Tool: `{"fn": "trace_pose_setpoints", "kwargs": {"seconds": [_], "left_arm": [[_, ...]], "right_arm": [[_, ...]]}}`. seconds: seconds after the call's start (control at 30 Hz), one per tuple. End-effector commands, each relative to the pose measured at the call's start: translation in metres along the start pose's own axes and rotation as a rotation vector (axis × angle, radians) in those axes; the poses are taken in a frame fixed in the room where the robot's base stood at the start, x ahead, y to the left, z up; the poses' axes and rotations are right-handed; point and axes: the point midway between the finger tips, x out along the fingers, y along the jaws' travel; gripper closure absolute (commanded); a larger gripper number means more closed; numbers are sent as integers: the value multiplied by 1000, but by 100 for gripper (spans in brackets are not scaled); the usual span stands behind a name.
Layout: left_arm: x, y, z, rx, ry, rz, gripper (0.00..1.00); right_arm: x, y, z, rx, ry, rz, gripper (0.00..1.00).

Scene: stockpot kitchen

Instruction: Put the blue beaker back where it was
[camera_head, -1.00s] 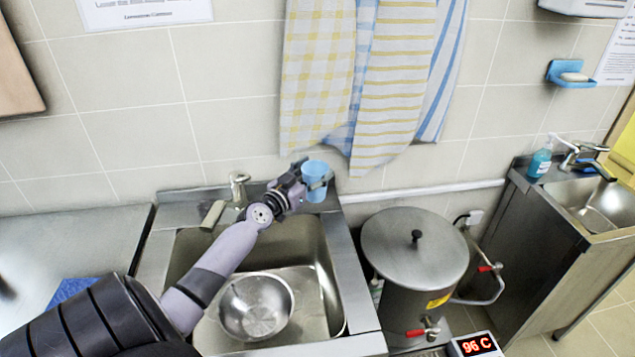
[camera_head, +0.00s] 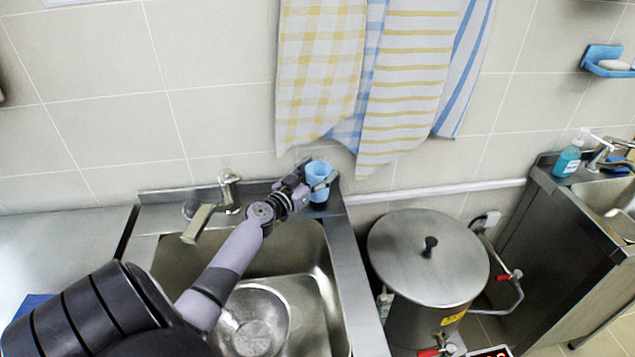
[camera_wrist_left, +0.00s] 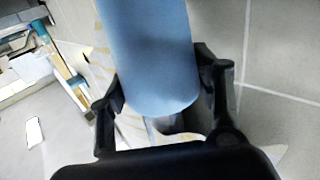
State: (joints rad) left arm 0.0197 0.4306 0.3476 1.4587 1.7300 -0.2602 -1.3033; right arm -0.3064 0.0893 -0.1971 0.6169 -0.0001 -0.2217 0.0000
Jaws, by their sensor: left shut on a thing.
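The blue beaker (camera_head: 319,180) is upright at the back right corner of the sink unit, close to the tiled wall. My left gripper (camera_head: 308,183) is shut on it from the left, with a finger on each side. In the left wrist view the beaker (camera_wrist_left: 150,55) fills the space between the two dark fingers of the gripper (camera_wrist_left: 165,95). I cannot tell whether the beaker's base touches the steel ledge (camera_head: 334,212). My right gripper does not show.
A steel bowl (camera_head: 262,318) lies in the sink basin (camera_head: 310,285). The tap (camera_head: 229,190) stands left of the gripper. Towels (camera_head: 400,80) hang just above the beaker. A large lidded stockpot (camera_head: 428,258) stands to the right of the sink.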

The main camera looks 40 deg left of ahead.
Motion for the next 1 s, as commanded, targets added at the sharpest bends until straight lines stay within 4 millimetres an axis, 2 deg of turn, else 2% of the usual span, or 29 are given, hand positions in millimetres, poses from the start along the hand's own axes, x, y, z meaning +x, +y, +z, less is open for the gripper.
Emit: {"fn": "trace_pose_setpoints", "kwargs": {"seconds": [0.03, 0.2, 0.57, 0.6, 0.87, 1.0], "left_arm": [[0, 0, 11, -5, -1, -2, 67], [0, 0, 18, -1, 1, -1, 67], [0, 0, 22, 0, 1, 0, 67], [0, 0, 20, 0, 1, 0, 39], [0, 0, 20, 0, 0, 0, 21], [0, 0, 20, 0, 0, 0, 21]], "right_arm": [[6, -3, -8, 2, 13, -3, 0], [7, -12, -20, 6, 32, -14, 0], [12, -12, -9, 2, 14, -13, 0], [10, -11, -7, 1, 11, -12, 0], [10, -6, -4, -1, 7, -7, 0], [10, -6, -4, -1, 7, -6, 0]]}}
